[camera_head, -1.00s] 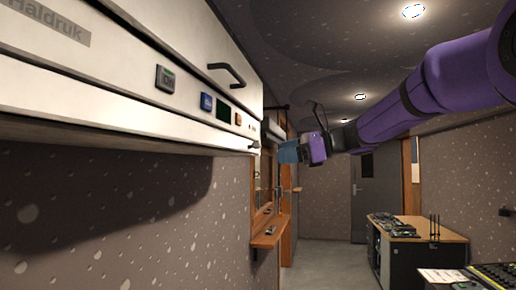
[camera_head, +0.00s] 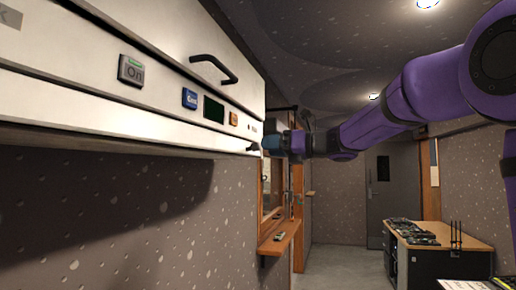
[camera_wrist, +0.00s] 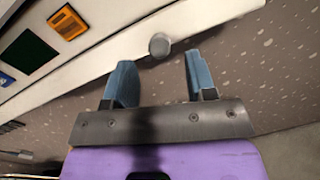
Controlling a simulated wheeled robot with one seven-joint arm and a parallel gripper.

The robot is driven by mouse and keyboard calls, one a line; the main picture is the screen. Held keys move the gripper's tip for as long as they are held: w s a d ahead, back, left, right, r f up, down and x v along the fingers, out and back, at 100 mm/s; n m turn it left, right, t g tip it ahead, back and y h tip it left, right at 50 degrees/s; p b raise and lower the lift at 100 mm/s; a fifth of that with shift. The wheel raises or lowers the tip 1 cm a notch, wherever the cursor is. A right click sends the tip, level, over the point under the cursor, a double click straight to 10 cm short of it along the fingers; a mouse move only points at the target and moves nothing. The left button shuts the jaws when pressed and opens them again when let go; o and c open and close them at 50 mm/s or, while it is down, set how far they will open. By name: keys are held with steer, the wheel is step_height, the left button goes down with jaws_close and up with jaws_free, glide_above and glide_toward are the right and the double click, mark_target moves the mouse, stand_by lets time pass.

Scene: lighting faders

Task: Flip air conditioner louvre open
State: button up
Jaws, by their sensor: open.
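The white air conditioner (camera_head: 60,75) fills the upper left of the head view, mounted on the wall. A long lower panel runs along its underside, with a small dark knob (camera_head: 253,147) at its right end. In the wrist view the round grey knob (camera_wrist: 159,46) stands just beyond and between my fingertips. My gripper (camera_wrist: 155,75) is open, its two blue fingers apart with nothing between them. In the head view my gripper (camera_head: 268,141) is close to the knob at the unit's right end; I cannot tell whether they touch.
The unit's front has a grey On button (camera_head: 131,70), a blue button (camera_head: 189,98), a dark display (camera_head: 214,109), an orange button (camera_head: 234,118) and a black handle (camera_head: 215,69). A wooden shelf (camera_head: 280,237) juts from the wall below. Desks with equipment (camera_head: 425,245) stand at right.

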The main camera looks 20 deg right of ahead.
mark_target(258, 147)
steer(key=shift+x, duration=2.25)
steer(key=c, duration=0.9)
